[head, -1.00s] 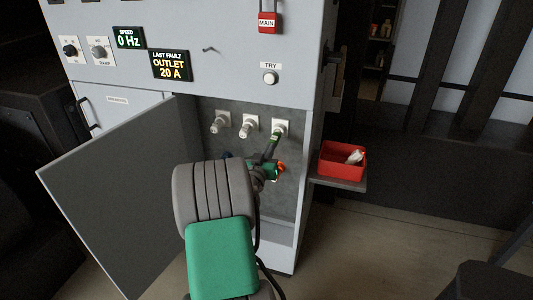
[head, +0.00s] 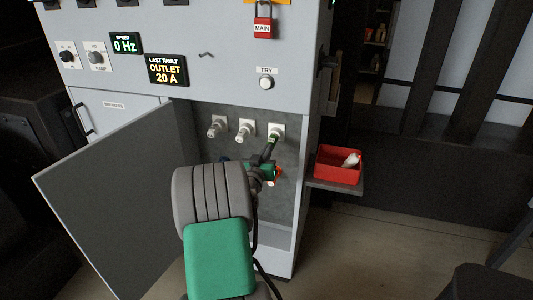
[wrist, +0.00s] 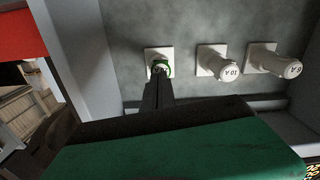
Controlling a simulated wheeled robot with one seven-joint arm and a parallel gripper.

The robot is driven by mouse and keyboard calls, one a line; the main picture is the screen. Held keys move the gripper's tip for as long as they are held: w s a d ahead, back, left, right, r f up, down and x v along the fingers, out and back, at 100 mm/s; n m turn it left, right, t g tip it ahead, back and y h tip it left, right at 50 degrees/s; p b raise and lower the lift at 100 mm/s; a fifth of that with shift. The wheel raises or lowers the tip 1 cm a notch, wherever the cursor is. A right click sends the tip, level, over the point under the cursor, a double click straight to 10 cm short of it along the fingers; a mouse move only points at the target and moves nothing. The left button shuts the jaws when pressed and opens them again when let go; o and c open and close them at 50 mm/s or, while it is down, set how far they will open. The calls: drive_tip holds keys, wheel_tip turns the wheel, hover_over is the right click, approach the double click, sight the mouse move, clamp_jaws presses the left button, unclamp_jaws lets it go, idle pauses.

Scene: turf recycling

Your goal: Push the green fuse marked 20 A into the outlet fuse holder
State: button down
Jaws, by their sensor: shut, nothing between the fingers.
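The green fuse (wrist: 168,67) is at the outlet fuse holder (wrist: 152,54), the left one in the wrist view and the right one of the row in the head view (head: 279,128). Only its green edge shows around my fingertips; its 20 A marking is mostly covered. My gripper (wrist: 158,74) is shut and empty, its tips up against the fuse's outer end. In the head view my gripper (head: 272,143) reaches up to the same holder. How deep the fuse sits cannot be told.
Two pale fuses, marked 10 A (wrist: 229,72) and 6 A (wrist: 290,69), stick out of neighbouring holders. The open cabinet door (head: 115,200) stands left of my arm. A red bin (head: 325,169) with pale items sits on a right-hand shelf. A red MAIN padlock (head: 262,28) hangs above.

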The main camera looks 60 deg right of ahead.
drive_tip(key=shift+f, duration=0.1)
drive_tip(key=s+a+b, duration=0.2)
drive_tip(key=a, duration=0.9)
drive_tip(key=w+a+r+n+t+y+p, duration=0.1)
drive_tip(key=w+a+r+n+y+p, duration=0.1)
drive_tip(key=w+a+y+p, duration=0.45)
drive_tip(key=w+a+r+n+t+y+p, duration=0.3)
drive_tip(key=w+a, duration=0.5)
drive_tip(key=a, duration=0.6)
drive_tip(key=s+a+r+n+g+y+p, duration=0.1)
drive_tip(key=s+a+n+y, duration=0.1)
drive_tip(key=a, duration=0.6)
drive_tip(key=s+a+r+n+g+y+p, duration=0.1)
drive_tip(key=s+a+n+y, duration=0.1)
drive_tip(key=a, duration=0.7)
drive_tip(key=s+a+r+n+g+y+p, duration=0.1)
drive_tip(key=a+n+y, duration=0.3)
drive_tip(key=a, duration=0.5)
drive_tip(key=shift+s+a+r+n+g+p, duration=0.3)
drive_tip(key=shift+s+r+n+p, duration=0.25)
drive_tip(key=shift+s+n, duration=0.3)
